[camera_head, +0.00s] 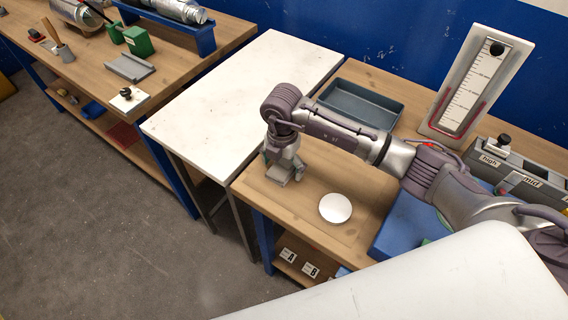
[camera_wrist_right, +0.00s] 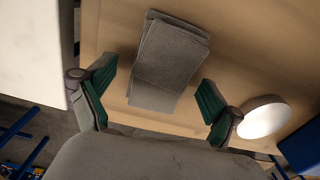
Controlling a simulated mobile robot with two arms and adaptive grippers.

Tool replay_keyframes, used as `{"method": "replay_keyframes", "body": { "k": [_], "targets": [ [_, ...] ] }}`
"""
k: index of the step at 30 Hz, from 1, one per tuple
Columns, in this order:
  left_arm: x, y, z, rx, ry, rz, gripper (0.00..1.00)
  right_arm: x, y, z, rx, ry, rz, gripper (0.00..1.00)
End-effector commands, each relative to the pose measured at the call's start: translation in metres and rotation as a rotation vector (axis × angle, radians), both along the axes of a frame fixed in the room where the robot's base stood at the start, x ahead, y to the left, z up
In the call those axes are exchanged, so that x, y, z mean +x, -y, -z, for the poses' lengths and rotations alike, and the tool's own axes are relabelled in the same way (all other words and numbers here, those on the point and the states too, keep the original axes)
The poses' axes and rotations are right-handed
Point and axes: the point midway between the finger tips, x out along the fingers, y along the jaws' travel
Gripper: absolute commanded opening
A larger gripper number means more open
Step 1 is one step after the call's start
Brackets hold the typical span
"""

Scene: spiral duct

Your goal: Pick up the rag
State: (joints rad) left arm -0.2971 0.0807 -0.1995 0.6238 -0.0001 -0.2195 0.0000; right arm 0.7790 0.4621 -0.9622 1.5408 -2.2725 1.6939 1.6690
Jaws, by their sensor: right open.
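The rag (camera_wrist_right: 170,62) is a folded grey cloth lying on the wooden table. In the right wrist view it sits just ahead of and between the fingers of my right gripper (camera_wrist_right: 156,98). The fingers, with green pads, are spread apart and hold nothing. In the head view my right gripper (camera_head: 284,176) points down over the left front part of the wooden table, and a small greyish part of the rag (camera_head: 278,180) shows under it. The gripper hides most of the rag there. My left gripper is not in view.
A white round dish (camera_head: 335,208) stands right of the gripper; it also shows in the wrist view (camera_wrist_right: 264,120). A dark tray (camera_head: 360,104) and a gauge board (camera_head: 474,85) are behind. The white table (camera_head: 245,95) is bare.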

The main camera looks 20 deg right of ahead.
Motion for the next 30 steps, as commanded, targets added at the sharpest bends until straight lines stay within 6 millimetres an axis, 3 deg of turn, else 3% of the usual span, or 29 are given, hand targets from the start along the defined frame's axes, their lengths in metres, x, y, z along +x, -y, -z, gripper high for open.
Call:
{"method": "replay_keyframes", "body": {
  "k": [7,18,30],
  "targets": [
    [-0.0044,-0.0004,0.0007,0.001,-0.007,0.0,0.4,0.0002,-0.0003,0.0013,0.001,0.001,-0.001,0.87],
    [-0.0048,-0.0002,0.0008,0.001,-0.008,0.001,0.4,0.0002,-0.0001,0.0008,0.001,0.001,0.0,0.26],
    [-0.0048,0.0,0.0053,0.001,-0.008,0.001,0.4,0.0014,0.0001,-0.0075,0.0,0.004,-0.001,0.26]
  ]
}}
